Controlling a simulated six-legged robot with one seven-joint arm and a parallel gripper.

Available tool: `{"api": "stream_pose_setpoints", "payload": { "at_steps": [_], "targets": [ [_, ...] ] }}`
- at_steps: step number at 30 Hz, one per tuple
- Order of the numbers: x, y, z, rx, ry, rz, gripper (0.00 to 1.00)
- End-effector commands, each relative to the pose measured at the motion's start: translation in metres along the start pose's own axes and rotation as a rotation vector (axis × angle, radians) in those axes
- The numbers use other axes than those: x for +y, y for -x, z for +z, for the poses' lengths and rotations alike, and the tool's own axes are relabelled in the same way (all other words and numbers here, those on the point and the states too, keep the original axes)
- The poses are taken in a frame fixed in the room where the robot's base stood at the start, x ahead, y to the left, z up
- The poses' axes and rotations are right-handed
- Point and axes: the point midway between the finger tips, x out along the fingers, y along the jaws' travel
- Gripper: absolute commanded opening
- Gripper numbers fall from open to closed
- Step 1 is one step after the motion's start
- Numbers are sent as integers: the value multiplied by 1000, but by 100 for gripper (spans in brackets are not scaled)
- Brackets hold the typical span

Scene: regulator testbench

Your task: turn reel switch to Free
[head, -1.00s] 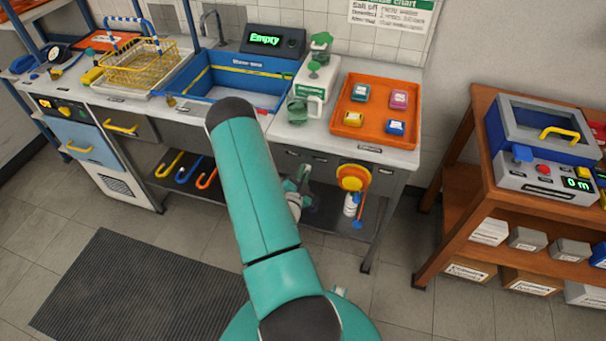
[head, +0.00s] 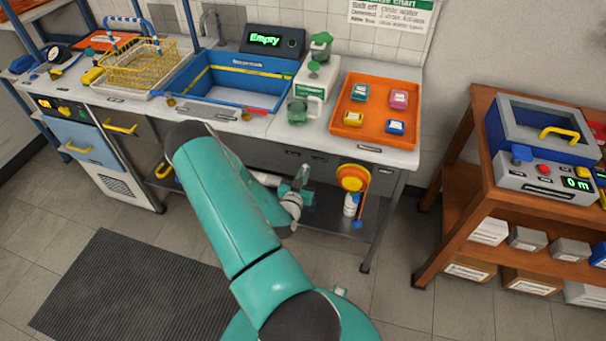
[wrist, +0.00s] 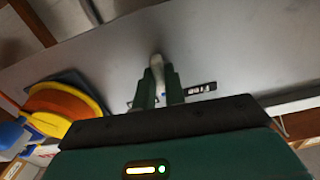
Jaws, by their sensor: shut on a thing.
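In the wrist view my gripper (wrist: 158,82) has its two green fingers closed on a small pale lever (wrist: 156,61), which looks like the reel switch. The lever stands out from a grey panel, and the fingers hide most of it. A small dark label (wrist: 200,89) lies just right of the fingers, but I cannot read it. In the head view my gripper (head: 303,173) is under the bench's front edge, left of the yellow and orange reel (head: 353,177). The switch and its setting cannot be made out there.
The reel also shows at the left of the wrist view (wrist: 62,107). The bench (head: 372,155) above holds an orange tray (head: 380,82) and a blue sink (head: 230,80). A wooden shelf (head: 455,185) stands to the right. The floor in front has a dark mat (head: 125,290).

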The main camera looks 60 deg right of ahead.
Motion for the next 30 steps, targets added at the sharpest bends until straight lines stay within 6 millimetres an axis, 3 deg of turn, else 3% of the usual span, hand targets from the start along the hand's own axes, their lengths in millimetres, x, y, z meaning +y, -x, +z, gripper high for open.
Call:
{"api": "stream_pose_setpoints", "payload": {
  "at_steps": [18,30],
  "targets": [
    [0,2,2,-3,579,-4,0],
    [1,2,1,-4,816,-2,0]
  ]
}}
